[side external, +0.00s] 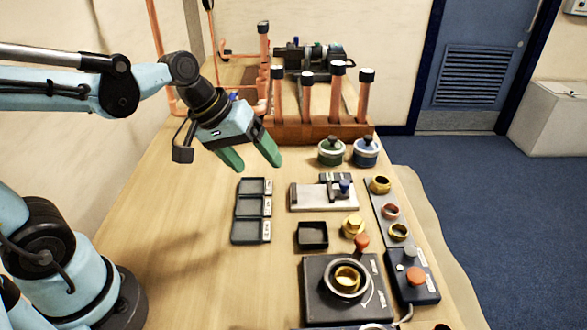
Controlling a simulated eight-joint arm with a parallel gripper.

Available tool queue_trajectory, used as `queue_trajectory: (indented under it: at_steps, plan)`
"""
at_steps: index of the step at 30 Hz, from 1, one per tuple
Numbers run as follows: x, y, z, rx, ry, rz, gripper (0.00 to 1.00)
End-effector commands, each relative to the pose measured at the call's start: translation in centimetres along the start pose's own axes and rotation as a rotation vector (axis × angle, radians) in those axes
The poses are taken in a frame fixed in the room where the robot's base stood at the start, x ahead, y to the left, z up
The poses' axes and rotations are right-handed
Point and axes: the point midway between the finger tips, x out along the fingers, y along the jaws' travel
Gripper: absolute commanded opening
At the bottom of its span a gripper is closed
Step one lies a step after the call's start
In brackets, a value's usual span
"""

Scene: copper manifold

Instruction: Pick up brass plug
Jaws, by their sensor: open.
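A brass piece that looks like the plug (353,225) sits on the wooden table, right of a small black square tray (312,235). It has a wider base and a narrower top. My gripper (252,163) has green fingers spread apart with nothing between them. It is above the table, up and left of the brass piece and well apart from it.
A three-section dark tray (252,207) lies below my gripper. A pale fixture (322,197) stands behind the brass piece. An orange-topped knob (361,242) is close in front of it. Rings lie on a strip (373,207) at right. Copper pipes in a wooden block (315,132) stand behind.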

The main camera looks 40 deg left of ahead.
Motion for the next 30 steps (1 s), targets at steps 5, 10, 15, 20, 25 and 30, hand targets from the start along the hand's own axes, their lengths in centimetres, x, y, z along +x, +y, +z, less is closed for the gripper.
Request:
queue_trajectory:
  at_steps: [5,10,15,20,25,30]
  plan:
    - [2.0,2.1,-1.8,-0.278,-0.147,0.077,0.78]
    - [4.1,3.7,-3.2,-0.522,-0.303,0.134,0.78]
    - [6.5,4.8,-4.5,-0.745,-0.470,0.177,0.78]
    - [8.8,5.1,-5.5,-0.933,-0.640,0.199,0.78]
    - [11.1,4.7,-6.1,-1.100,-0.828,0.205,0.78]
    - [12.9,3.9,-6.0,-1.208,-0.980,0.195,0.78]
